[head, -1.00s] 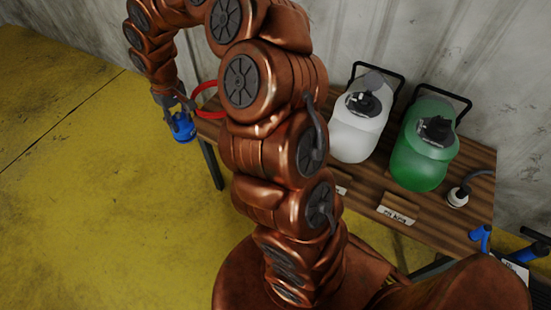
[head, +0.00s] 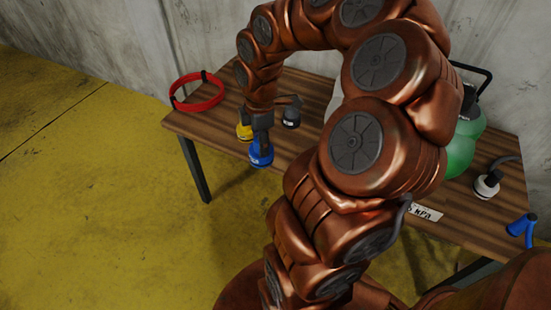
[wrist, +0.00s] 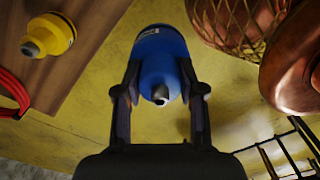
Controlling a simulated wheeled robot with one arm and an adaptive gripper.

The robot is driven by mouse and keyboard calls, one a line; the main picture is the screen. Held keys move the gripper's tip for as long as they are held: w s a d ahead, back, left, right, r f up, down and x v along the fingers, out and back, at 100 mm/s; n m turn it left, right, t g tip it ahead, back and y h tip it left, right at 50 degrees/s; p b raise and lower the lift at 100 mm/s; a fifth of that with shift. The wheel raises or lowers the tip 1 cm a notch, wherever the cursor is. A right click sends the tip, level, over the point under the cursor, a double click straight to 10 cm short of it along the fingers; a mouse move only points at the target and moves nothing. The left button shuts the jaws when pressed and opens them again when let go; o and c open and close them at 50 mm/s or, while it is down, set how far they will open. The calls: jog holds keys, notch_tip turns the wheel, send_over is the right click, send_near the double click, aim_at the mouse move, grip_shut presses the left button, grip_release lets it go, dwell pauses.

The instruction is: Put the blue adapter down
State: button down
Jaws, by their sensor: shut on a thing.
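The blue adapter (head: 260,155) hangs in my gripper (head: 262,138) at the front edge of the wooden table in the head view. In the wrist view the blue adapter (wrist: 160,65) sits between the two dark fingers of my gripper (wrist: 158,95), which are shut on it.
The wooden table (head: 215,127) stands against the wall. A red ring (head: 197,92) lies at its left end. A dark fitting (head: 291,116) stands right of my gripper. A green container (head: 464,145) and a white-ended hose (head: 487,186) are farther right. My arm hides the table's middle.

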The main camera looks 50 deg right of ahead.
jog(key=s+d+f+n+b, duration=0.2)
jog(key=s+f+n+b, duration=0.1)
jog(key=s+f+b, duration=0.15)
jog(key=w+d+f, duration=0.1)
jog(key=w+d, duration=0.9)
jog(key=w, duration=0.1)
jog(key=shift+f, duration=0.3)
jog(key=shift+w+d+f, duration=0.1)
jog(key=shift+f, duration=0.75)
jog(key=shift+w+d+f, duration=0.1)
jog(key=shift+f, duration=0.75)
jog(key=shift+s+f, duration=0.1)
jog(key=shift+f, duration=0.1)
jog(key=c, duration=0.7)
grip_release()
jog(key=shift+r, duration=0.1)
